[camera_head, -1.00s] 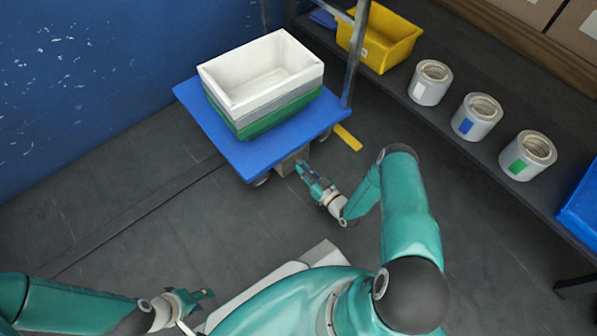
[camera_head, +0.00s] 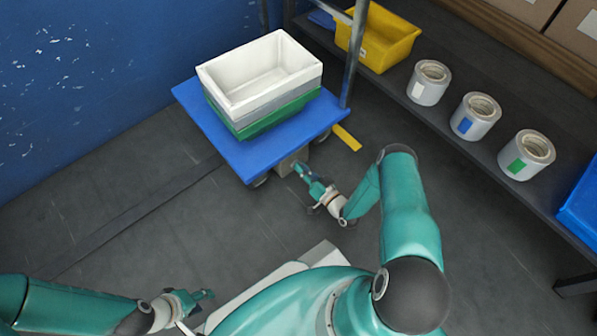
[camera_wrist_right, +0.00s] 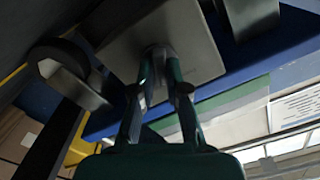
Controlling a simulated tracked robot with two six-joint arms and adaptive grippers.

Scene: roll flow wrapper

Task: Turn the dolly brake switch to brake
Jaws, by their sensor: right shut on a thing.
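The blue dolly (camera_head: 215,140) stands by the blue wall with stacked crates on it. A grey box (camera_head: 289,164) is under its near edge; it fills the upper middle of the right wrist view (camera_wrist_right: 190,40). My right gripper (camera_head: 300,168) reaches this box from the front right. In the right wrist view its fingertips (camera_wrist_right: 158,55) are shut on a small grey switch knob (camera_wrist_right: 157,50) on the box face. The fingers hide most of the knob, and its setting cannot be read. My left gripper (camera_head: 208,295) is low over the floor, away from the dolly.
A white crate (camera_head: 235,78) tops grey and green ones on the dolly. A dark shelf (camera_head: 440,125) at right holds a yellow bin (camera_head: 385,45) and several film rolls (camera_head: 475,117). A dolly wheel (camera_wrist_right: 65,70) is beside the box. Floor in front is clear.

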